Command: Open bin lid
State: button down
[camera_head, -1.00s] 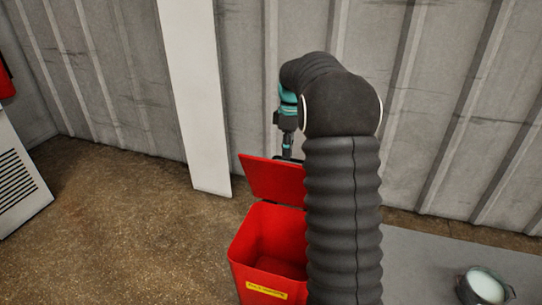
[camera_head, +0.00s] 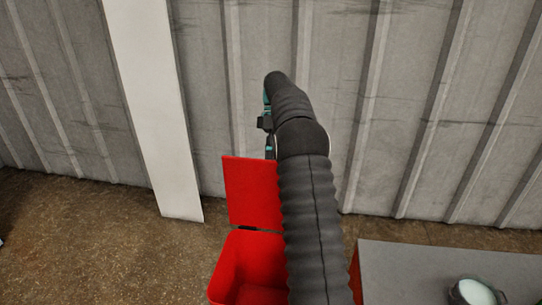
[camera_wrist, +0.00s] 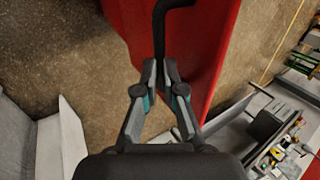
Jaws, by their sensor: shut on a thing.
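The red bin (camera_head: 228,262) stands on the floor left of my arm in the head view, partly cut off by the lower edge. Its red lid (camera_head: 250,190) is raised and stands about upright at the back rim, showing its inner face; the bin's mouth is open. In the wrist view the red lid (camera_wrist: 212,40) runs beside my fingers. My gripper (camera_wrist: 163,72) is shut on the black lid handle (camera_wrist: 161,30). In the head view my arm hides most of the gripper and the right part of the bin and lid.
A grey tabletop (camera_head: 410,262) with a metal pot (camera_head: 474,292) is at the lower right. A corrugated wall (camera_head: 420,110) and a white post (camera_head: 150,110) stand behind the bin. The floor (camera_head: 90,250) to the left is clear.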

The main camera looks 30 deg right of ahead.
jog(key=shift+d+f, duration=0.2)
jog(key=shift+f, duration=1)
jog(key=c, duration=1.5)
grip_release()
jog(key=o, duration=0.3)
jog(key=shift+w+d+f, duration=0.1)
jog(key=shift+d+f, duration=0.05)
jog(key=shift+f, duration=0.05)
jog(key=shift+r, duration=0.4)
